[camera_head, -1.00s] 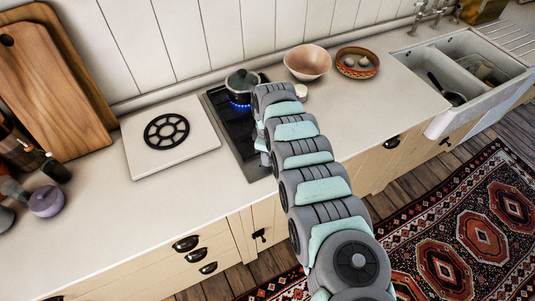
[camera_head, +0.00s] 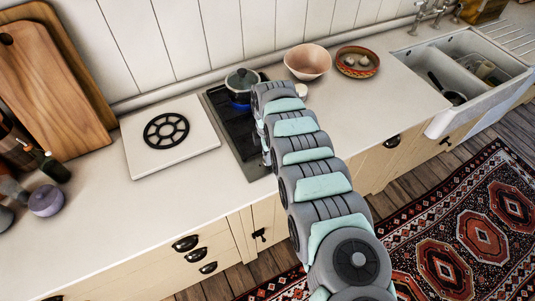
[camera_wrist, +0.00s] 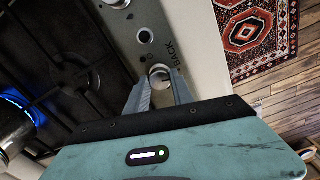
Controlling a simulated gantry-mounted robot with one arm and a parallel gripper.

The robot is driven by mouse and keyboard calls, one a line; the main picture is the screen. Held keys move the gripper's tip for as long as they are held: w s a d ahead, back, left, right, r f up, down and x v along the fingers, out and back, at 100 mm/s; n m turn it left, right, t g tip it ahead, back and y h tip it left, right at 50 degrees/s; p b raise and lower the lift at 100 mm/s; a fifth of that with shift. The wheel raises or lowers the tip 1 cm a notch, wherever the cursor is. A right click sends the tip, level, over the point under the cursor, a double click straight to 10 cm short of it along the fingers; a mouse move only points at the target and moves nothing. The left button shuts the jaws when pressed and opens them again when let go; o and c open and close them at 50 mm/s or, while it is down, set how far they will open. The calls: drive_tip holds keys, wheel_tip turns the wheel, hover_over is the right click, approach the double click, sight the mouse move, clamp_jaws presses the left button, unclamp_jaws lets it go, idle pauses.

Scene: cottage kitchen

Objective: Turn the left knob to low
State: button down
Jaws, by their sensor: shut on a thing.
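In the wrist view, a round metal knob (camera_wrist: 159,74) sits on the hob's light control strip (camera_wrist: 151,17), beside the printed word BACK. The two fingers of my gripper (camera_wrist: 159,88) stand on either side of this knob and are shut on it. The knob's pointer and exact setting cannot be read. Another round fitting (camera_wrist: 145,36) and a second knob (camera_wrist: 117,3) lie further up the strip. In the head view, my arm hides the knobs and my gripper.
A lidded pot (camera_head: 241,80) stands on the dark hob (camera_head: 237,137), with a blue flame (camera_wrist: 17,98) beside it in the wrist view. A pink bowl (camera_head: 308,61) and a patterned bowl (camera_head: 357,62) stand to the right. A white board (camera_head: 140,166) lies left on the counter.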

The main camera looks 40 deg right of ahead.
idle(0.3)
drive_tip(key=c, duration=1.1)
unclamp_jaws()
wheel_tip(320, 180, up, 11)
drive_tip(key=shift+f, duration=0.1)
